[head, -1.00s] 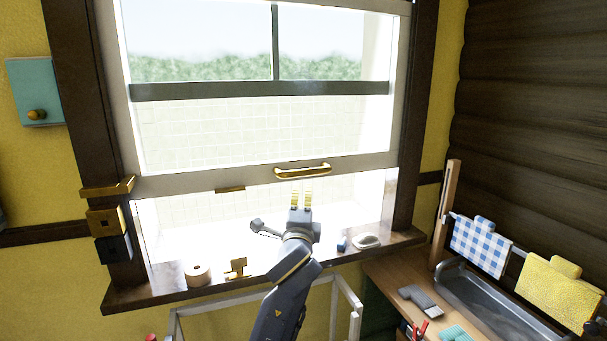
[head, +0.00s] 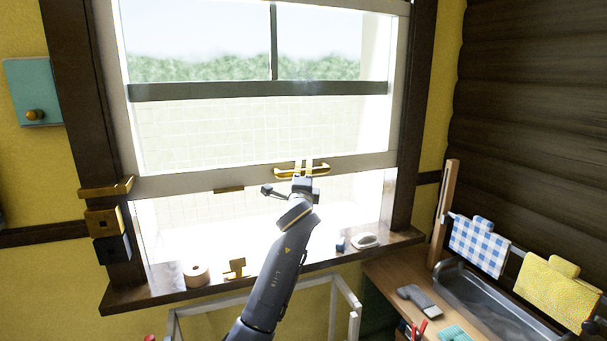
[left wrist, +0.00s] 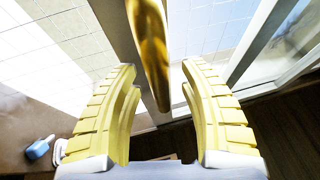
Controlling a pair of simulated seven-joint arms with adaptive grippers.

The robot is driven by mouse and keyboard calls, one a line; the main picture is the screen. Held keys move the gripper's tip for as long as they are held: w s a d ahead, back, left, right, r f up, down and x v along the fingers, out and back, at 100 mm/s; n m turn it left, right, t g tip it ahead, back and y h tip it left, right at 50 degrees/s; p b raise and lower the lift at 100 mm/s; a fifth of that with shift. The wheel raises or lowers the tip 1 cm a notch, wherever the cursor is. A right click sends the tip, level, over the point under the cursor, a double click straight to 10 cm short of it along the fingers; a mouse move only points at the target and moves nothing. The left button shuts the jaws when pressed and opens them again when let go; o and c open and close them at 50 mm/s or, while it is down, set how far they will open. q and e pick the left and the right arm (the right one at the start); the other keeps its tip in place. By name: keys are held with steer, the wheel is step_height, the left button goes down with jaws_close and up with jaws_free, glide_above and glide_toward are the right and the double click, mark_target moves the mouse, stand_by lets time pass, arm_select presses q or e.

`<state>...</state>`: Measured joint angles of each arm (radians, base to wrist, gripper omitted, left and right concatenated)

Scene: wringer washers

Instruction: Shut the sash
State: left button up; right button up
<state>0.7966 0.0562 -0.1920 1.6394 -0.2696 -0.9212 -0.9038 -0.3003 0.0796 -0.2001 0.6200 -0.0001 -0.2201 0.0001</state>
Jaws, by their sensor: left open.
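The sash (head: 220,181) is a pale framed window panel, raised so that a gap shows between its bottom rail and the wooden sill (head: 215,280). A brass handle (head: 285,172) is fixed on the bottom rail. In the left wrist view the open fingers (left wrist: 160,85) stand on either side of the brass handle (left wrist: 150,45), with space on both sides. I cannot tell whether either finger touches it. My right gripper is not in view.
On the sill are a tape roll (head: 196,275), a brass catch (head: 236,268), a small blue item (head: 340,243) and a white dish (head: 364,240). Brass and dark blocks (head: 105,222) sit on the left frame. A sink (head: 485,300) and hanging cloths (head: 480,246) are at right.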

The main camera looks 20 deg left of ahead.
arm_select(q)
steer(key=shift+w, duration=0.15)
jaws_close()
stand_by(0.4)
